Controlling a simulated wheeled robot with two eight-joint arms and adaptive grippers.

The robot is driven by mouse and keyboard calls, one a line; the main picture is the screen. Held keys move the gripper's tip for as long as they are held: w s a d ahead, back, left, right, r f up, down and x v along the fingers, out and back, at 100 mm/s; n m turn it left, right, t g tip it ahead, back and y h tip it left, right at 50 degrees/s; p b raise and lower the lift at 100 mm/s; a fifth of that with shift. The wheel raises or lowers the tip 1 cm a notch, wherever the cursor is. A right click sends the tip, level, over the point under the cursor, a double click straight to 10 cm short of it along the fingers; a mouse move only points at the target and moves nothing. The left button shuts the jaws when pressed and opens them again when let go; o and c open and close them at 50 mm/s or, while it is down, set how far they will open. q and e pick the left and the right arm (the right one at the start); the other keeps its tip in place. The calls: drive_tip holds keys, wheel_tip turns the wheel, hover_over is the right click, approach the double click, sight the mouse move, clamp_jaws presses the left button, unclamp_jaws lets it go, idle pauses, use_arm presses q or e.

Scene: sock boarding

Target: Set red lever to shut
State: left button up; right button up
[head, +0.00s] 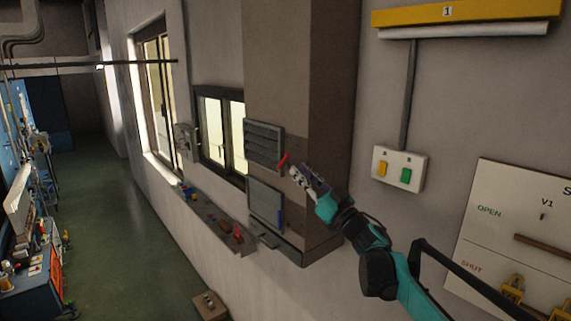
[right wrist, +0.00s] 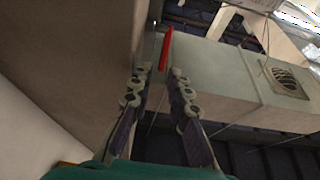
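The red lever (head: 283,161) is a small red bar at the right edge of a grey slatted panel on the wall pillar. In the head view it leans up to the right. My right gripper (head: 294,172) is just right of and below it. In the right wrist view the red lever (right wrist: 166,48) stands just beyond the gap between the fingertips of my right gripper (right wrist: 160,75). The fingers are apart with nothing visible between them. I cannot tell whether a fingertip touches the lever. My left gripper is not in view.
A ledge (head: 215,222) with small items runs left of the pillar.

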sight(287, 158)
drive_tip(key=p+x, duration=0.2)
drive_tip(key=x, duration=0.5)
drive_tip(key=shift+w+a+r+p, duration=0.1)
drive_tip(key=shift+w+r+p, duration=0.1)
drive_tip(key=shift+p, duration=0.15)
drive_tip(key=shift+s, duration=0.1)
drive_tip(key=c, duration=0.3)
drive_tip(key=shift+a, duration=0.1)
clamp_jaws()
